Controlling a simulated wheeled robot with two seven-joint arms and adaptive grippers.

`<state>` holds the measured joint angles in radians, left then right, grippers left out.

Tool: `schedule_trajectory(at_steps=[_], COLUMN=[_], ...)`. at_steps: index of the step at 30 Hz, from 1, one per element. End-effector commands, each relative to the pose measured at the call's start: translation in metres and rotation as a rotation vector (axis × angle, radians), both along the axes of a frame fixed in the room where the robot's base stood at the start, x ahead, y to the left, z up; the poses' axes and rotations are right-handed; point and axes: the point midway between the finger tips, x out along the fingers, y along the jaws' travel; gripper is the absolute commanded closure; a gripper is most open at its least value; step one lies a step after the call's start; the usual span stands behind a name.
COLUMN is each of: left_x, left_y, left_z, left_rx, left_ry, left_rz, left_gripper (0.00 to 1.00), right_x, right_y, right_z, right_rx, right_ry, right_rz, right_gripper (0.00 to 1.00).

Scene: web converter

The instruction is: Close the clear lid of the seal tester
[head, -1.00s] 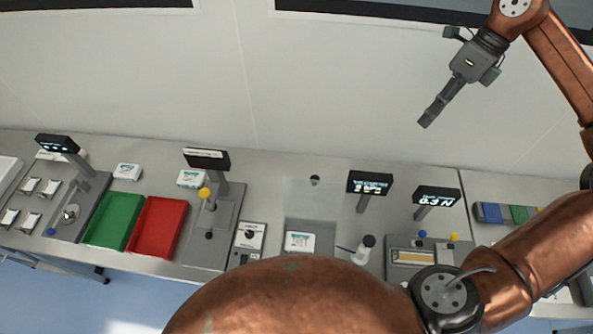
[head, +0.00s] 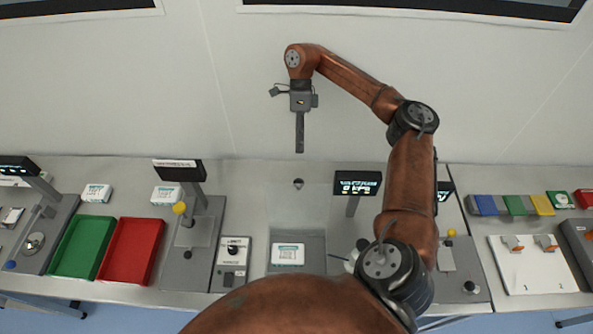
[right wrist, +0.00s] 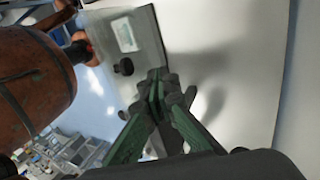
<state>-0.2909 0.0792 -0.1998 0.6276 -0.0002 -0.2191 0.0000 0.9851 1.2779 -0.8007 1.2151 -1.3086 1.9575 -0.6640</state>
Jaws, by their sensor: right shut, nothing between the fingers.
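The seal tester is a grey base (head: 318,262) on the bench, with a white pack (head: 287,254) lying in it. Its clear lid (head: 280,203) stands raised at the back, with a black knob (head: 298,184) near its upper edge. My right gripper (head: 299,150) is shut and empty, pointing down in front of the wall, above the knob in the picture and apart from it. In the right wrist view, the shut fingers (right wrist: 156,82) are close to the knob (right wrist: 124,67), with the pack (right wrist: 124,35) showing beyond. My left gripper is out of view.
A small display (head: 357,183) stands right of the lid. A control box (head: 232,262) and a post with a yellow knob (head: 179,208) stand to the left, beyond them a red tray (head: 130,250) and a green tray (head: 82,248). My right arm hides part of the bench.

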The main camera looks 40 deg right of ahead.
Motion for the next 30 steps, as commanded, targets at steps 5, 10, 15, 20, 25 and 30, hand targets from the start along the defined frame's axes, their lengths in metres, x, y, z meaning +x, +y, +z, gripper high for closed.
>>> schedule_trajectory(at_steps=[5,10,15,20,25,30], left_x=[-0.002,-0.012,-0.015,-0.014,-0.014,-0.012], left_y=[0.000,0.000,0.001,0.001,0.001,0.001], left_z=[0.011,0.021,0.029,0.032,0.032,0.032], left_rx=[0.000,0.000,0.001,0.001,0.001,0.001], left_ry=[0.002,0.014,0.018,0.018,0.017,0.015], left_rz=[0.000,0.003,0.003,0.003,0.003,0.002], left_gripper=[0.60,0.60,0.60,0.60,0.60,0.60], right_x=[-0.014,-0.027,-0.043,-0.049,-0.051,-0.050], right_y=[0.011,0.023,0.037,0.042,0.043,0.043], right_z=[-0.031,-0.051,-0.047,-0.046,-0.047,-0.047], right_rx=[0.000,-0.001,0.000,0.000,0.000,-0.001], right_ry=[0.004,0.000,0.000,-0.002,-0.001,-0.001], right_rz=[0.002,0.004,0.003,0.000,0.000,0.000], right_gripper=[1.00,1.00,1.00,1.00,1.00,1.00])
